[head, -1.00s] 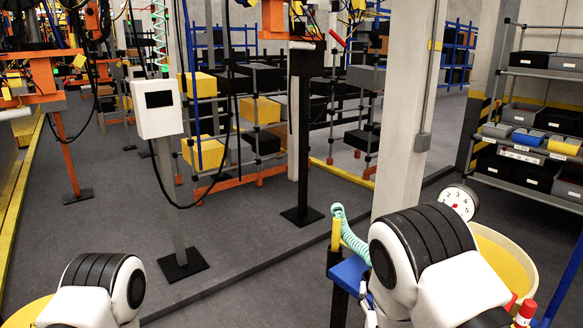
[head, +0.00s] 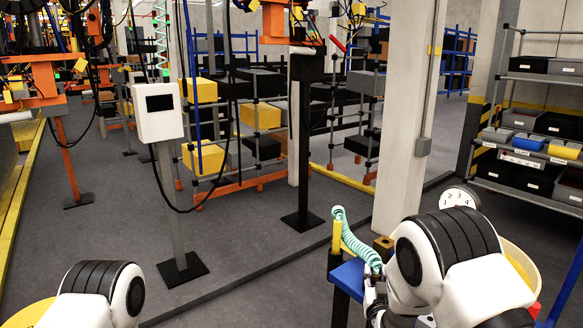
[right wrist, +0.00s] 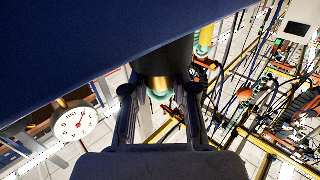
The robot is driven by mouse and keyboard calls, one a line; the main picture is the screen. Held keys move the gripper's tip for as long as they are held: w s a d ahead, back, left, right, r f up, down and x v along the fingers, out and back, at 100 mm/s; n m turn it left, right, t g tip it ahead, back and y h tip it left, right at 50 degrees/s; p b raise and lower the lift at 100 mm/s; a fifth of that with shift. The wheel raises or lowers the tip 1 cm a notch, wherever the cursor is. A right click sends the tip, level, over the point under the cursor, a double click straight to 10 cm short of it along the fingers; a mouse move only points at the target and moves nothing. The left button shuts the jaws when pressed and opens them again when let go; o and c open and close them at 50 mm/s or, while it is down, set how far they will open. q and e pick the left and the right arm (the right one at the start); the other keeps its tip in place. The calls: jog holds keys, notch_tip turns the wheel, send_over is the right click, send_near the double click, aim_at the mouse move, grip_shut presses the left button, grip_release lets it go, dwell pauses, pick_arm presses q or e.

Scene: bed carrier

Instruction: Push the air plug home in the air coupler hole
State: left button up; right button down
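My right gripper (right wrist: 160,112) shows in the right wrist view with its two fingers on either side of a brass and teal piece, which looks like the air plug (right wrist: 160,86). The fingers appear shut on it, though the contact is partly hidden. A dark cylinder (right wrist: 165,60) lies directly beyond the brass; how deep the plug sits cannot be seen. The coupler hole is hidden. My left gripper is out of view.
A blue stand (head: 348,277) carries the yellow post (head: 337,236). A round gauge (head: 459,197) is behind my right arm; it also shows in the right wrist view (right wrist: 75,122). A concrete pillar (head: 402,130) stands behind the stand. Open floor lies to the left.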

aim_at(377, 270)
pick_arm(q)
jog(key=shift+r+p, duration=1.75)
jog(key=shift+p, duration=0.05)
pick_arm(e)
jog(key=shift+r, duration=3)
